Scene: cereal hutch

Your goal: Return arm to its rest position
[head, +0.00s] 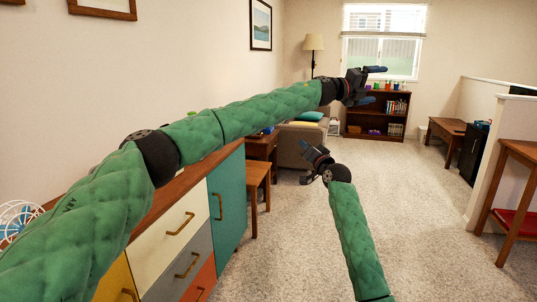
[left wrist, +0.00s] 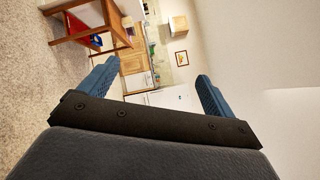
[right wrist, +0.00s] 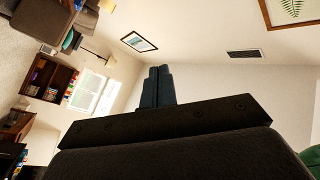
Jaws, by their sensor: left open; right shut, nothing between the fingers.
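My left arm, in a green quilted sleeve, reaches across the head view from the lower left. My left gripper (head: 372,85) is open and empty at its end, in the air in front of the bookcase and window. Its two blue fingers stand wide apart in the left wrist view (left wrist: 160,95). My right arm comes up from the bottom of the head view, also in a green sleeve. My right gripper (head: 314,158) is lower, over the carpet. In the right wrist view its blue fingers (right wrist: 157,85) are together with nothing between them.
A hutch with coloured drawers and a teal door (head: 227,200) stands along the left wall, under my left arm. A wooden stool (head: 257,178), a sofa (head: 300,143) and a bookcase (head: 376,115) lie beyond. A wooden table (head: 518,150) stands at the right. The carpet between is clear.

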